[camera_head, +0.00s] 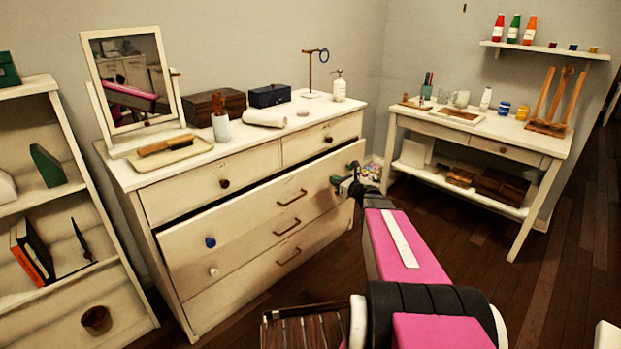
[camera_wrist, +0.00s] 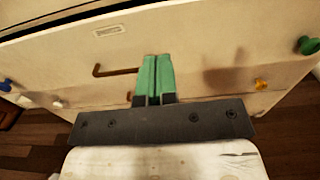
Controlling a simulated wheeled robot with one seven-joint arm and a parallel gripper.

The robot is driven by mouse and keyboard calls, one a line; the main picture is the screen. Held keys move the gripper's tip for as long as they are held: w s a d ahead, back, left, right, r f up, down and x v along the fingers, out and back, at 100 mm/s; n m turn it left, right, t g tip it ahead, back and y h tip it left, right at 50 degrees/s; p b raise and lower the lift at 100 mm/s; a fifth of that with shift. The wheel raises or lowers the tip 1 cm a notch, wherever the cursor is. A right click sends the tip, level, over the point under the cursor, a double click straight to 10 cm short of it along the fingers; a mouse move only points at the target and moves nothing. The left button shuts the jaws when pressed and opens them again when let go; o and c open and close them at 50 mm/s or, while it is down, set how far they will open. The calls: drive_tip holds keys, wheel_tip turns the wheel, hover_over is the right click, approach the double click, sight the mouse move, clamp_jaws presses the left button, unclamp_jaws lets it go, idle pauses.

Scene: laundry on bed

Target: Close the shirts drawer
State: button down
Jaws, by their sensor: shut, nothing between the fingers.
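A wide cream dresser drawer (camera_head: 260,203) below the top row stands pulled out, with a dark gap above its front. It has a blue knob (camera_head: 210,242) at left and a brown bar handle (camera_head: 291,197). Its small label (camera_wrist: 107,31) is unreadable, so I cannot tell if it names shirts. My gripper (camera_head: 345,184) is at the right part of the dresser front. In the wrist view its green fingers (camera_wrist: 153,58) are together and empty, pointing at the drawer front right of the handle (camera_wrist: 115,70). I cannot tell whether they touch it.
The cream dresser (camera_head: 170,205) carries a mirror (camera_head: 131,80), a tray (camera_head: 170,152) and boxes on top. A shelf (camera_head: 75,190) stands left, a desk (camera_head: 478,125) right.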

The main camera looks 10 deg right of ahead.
approach(306, 168)
drive_tip(key=x, duration=0.7)
drive_tip(key=shift+w, duration=0.3)
drive_tip(key=shift+a, duration=0.1)
drive_tip(key=x, duration=0.2)
drive_tip(key=shift+w+a+f, duration=0.1)
drive_tip(key=shift+w+a, duration=0.1)
drive_tip(key=shift+w, duration=0.15)
drive_tip(key=shift+s, duration=0.1)
